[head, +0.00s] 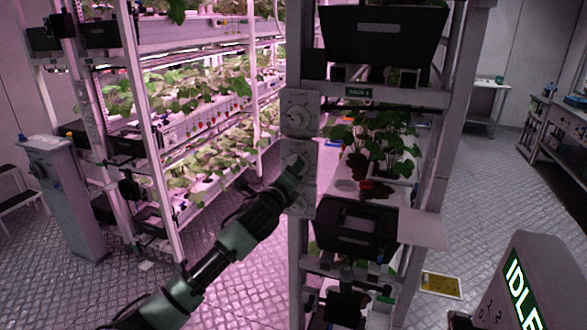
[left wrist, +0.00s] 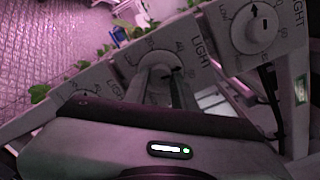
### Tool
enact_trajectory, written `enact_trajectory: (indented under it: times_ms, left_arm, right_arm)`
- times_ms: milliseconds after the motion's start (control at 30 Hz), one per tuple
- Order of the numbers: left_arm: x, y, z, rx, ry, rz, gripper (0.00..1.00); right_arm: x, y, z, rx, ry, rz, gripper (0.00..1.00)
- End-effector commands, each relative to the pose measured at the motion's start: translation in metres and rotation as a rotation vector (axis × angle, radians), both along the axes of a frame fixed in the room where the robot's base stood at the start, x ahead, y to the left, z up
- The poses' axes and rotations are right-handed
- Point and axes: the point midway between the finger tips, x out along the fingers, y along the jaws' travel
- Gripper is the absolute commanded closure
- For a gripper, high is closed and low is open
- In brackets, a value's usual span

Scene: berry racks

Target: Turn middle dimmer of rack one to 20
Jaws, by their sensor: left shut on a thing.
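In the head view a rack (head: 298,240) bears a column of light dimmers on its near left post. Its small green sign (head: 358,92) is too small to read surely. The upper dimmer (head: 298,114) is a round knob on a pale plate. My left gripper (head: 295,166) reaches the dimmer below it. In the left wrist view the middle dimmer (left wrist: 158,62) sits between my left fingers, which are shut on its knob. Its exact setting is partly hidden. Another dimmer (left wrist: 254,28) shows at the right, and a third (left wrist: 82,98) at the left. My right gripper is out of view.
A black crate (head: 355,215) sits low on the rack, and a black bin (head: 383,35) at its top. Potted plants (head: 385,145) stand on the middle shelf. A grey post (head: 65,200) stands at left. A grey housing marked IDLE (head: 528,265) is at lower right.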

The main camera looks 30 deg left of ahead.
Motion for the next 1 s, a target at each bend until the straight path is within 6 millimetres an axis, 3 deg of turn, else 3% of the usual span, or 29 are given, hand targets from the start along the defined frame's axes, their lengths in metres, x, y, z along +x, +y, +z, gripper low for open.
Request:
enact_trajectory:
  times_ms: [1000]
  left_arm:
    - [0.000, 0.000, 0.002, -0.942, -0.225, 0.001, 1.00]
  right_arm:
    - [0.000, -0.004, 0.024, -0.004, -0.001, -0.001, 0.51]
